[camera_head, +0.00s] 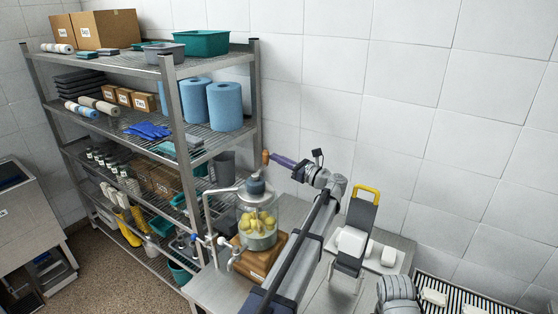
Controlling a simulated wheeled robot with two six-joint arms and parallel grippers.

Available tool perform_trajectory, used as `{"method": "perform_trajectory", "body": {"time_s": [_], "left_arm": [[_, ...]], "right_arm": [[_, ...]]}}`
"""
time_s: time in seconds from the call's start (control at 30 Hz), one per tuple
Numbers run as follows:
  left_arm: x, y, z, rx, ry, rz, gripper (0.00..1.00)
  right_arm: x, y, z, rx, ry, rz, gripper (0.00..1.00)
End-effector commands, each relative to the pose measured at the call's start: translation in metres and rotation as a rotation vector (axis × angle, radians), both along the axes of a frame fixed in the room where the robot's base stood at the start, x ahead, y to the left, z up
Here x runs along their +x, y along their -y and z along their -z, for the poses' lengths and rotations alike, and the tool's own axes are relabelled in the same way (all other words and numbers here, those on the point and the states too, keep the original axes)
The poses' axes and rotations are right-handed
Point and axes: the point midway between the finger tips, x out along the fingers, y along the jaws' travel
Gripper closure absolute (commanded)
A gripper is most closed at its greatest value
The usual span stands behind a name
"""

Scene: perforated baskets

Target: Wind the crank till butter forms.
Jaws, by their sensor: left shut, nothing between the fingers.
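A butter churn stands on a wooden base (262,259) on a metal table. Its glass jar (272,234) holds yellow lumps in pale liquid. A dark cap (256,187) tops it, and the crank's brown upright handle (265,157) rises beside the cap. My left gripper (273,157) reaches in from the right side of the churn, its purple-grey fingers shut with nothing between them. Their tips are at or very near the crank handle; I cannot tell whether they touch. My right gripper is not in view.
A grey stand with a yellow handle (365,190) and a white block (352,241) are right of my left arm. A wire shelf (130,61) with boxes, blue rolls and baskets stands close on the left. A tiled wall (430,120) is behind.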

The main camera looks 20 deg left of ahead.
Motion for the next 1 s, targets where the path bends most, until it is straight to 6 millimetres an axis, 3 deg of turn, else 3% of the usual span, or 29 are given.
{"method": "perform_trajectory", "body": {"time_s": [0.37, 0.8, 1.0], "left_arm": [[0.0, 0.003, 0.0, 0.0, 0.0, 0.001, 1.0], [-0.011, 0.064, 0.008, 0.0, 0.0, 0.002, 1.0], [-0.014, 0.076, 0.009, 0.0, 0.0, 0.001, 1.0]], "right_arm": [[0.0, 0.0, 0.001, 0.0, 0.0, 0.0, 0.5], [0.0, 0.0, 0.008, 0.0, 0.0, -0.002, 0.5], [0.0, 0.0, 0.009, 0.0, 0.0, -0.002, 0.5]]}}
